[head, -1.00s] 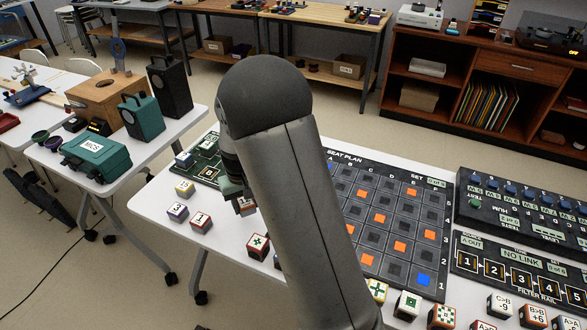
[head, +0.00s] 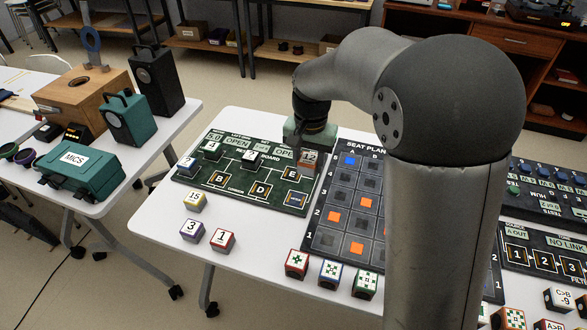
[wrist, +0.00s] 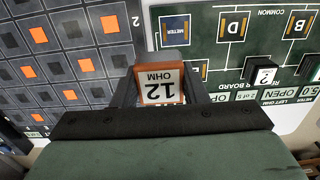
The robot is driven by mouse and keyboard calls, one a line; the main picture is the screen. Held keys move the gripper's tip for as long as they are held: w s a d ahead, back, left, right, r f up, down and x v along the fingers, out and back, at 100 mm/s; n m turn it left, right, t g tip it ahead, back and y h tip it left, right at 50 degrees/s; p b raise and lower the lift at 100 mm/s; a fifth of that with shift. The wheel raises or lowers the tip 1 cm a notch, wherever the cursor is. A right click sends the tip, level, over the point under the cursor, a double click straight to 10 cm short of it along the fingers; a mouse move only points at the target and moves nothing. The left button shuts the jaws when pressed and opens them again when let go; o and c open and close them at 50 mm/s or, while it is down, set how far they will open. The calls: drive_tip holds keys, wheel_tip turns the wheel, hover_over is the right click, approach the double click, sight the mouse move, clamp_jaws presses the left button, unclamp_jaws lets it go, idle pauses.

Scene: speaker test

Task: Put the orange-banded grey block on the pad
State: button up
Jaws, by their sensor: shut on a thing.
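My gripper (head: 307,152) is shut on a block marked "12 OHM" (wrist: 161,86), with a white label face, orange edging and a greyish side. The block also shows in the head view (head: 309,160), partly covered by the gripper, over the right end of the dark green resistor board (head: 238,196). I cannot tell whether it touches the board. The framed pad E (head: 292,173) is just left of and below the block in the head view. Other framed pads are D (head: 260,190), B (head: 219,178) and the blue METER pad (head: 296,198). In the wrist view, the METER pad (wrist: 175,30) lies beyond the block.
Blocks marked 4 (head: 211,150) and 2 (head: 250,160) stand on the board's back row. Loose cubes, including 15 (head: 194,202), 3 (head: 192,230) and 1 (head: 223,240), stand in front. The seat plan board (head: 323,238) lies close on the right.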

drive_tip(key=w+a+f, duration=0.2)
drive_tip(key=w, duration=0.2)
hover_over(292, 174)
wheel_tip(292, 174, down, 6)
drive_tip(key=shift+s+d+r+p, duration=0.1)
drive_tip(key=shift+s+p, duration=0.05)
drive_tip(key=shift+p, duration=0.2)
drive_tip(key=shift+f, duration=1.7)
drive_tip(key=shift+f, duration=0.15)
drive_tip(key=o, duration=1)
wheel_tip(292, 174, up, 12)
drive_tip(key=shift+r, duration=0.2)
